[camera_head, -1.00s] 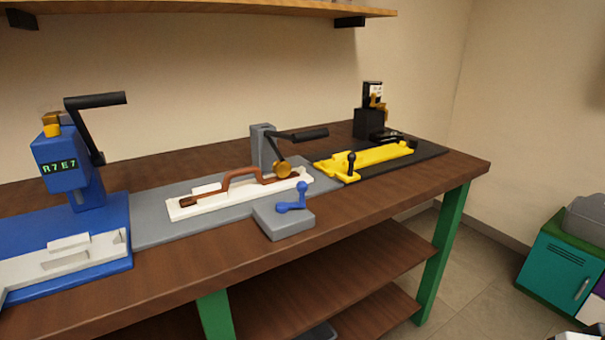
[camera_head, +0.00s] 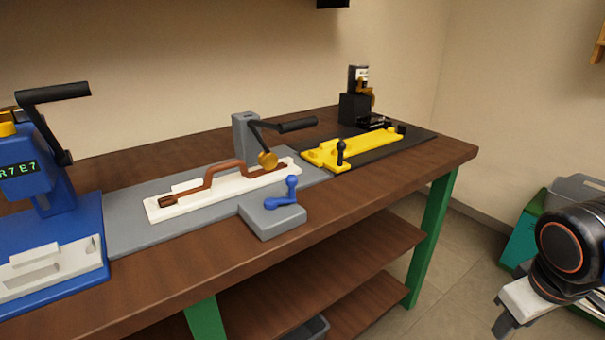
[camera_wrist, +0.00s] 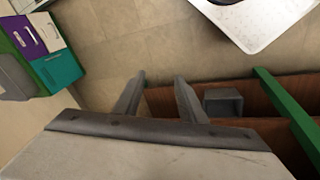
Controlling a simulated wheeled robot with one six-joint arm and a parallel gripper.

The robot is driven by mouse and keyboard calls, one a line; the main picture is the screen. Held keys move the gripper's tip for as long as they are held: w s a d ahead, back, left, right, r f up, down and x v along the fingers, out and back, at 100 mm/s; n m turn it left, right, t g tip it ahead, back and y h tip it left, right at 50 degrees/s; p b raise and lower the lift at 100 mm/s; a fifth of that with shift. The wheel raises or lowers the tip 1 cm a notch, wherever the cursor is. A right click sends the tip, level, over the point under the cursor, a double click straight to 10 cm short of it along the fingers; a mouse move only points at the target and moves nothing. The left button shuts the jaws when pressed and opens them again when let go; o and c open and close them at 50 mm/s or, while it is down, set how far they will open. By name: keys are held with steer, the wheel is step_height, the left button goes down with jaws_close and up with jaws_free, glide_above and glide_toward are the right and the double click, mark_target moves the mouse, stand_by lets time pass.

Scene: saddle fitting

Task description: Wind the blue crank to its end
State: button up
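The blue crank (camera_head: 283,195) stands on a grey block at the front edge of the grey fixture (camera_head: 125,226), its knob pointing up. A brown handle-shaped part (camera_head: 207,183) lies in the white holder of that fixture. My gripper (camera_head: 505,327) is at the lower right of the head view, well away from the crank and off the bench's right end. In the wrist view my gripper (camera_wrist: 160,92) has its two fingers apart with nothing between them. The crank is not in the wrist view.
A blue press (camera_head: 40,175) stands at the left. A yellow fixture (camera_head: 355,150) on a black plate is to the right. The wooden bench (camera_head: 190,278) has green legs and lower shelves. A grey bin (camera_wrist: 222,102) sits on a shelf.

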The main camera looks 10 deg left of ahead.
steer(key=w+a+r+n+t+h, duration=0.2)
steer(key=w+a+r+n, duration=0.1)
steer(key=a+n, duration=0.35)
steer(key=w+a+r+n+t+h, duration=0.1)
steer(key=w+a+r+n+h, duration=0.2)
steer(key=a+n, duration=0.3)
steer(key=w+a+r+n+t+h, duration=0.2)
steer(key=w+a+r+n, duration=0.25)
steer(key=a, duration=0.35)
steer(key=s+a+r+n+t, duration=0.2)
steer(key=s+a+n+t, duration=0.1)
steer(key=a, duration=0.6)
steer(key=s+a+r+n+t+y, duration=0.1)
steer(key=s+a+r+n+t, duration=0.1)
steer(key=s+a, duration=0.4)
steer(key=s+a+r+n+t+y, duration=0.1)
steer(key=s+a+n+t, duration=0.3)
steer(key=a, duration=0.8)
steer(key=shift+s+r+n, duration=0.25)
steer(key=shift+r+n, duration=0.05)
steer(key=shift+r, duration=0.35)
steer(key=x, duration=1.7)
steer(key=shift+w+f, duration=0.1)
steer(key=shift+w, duration=0.05)
steer(key=shift+c, duration=0.2)
jaws_close()
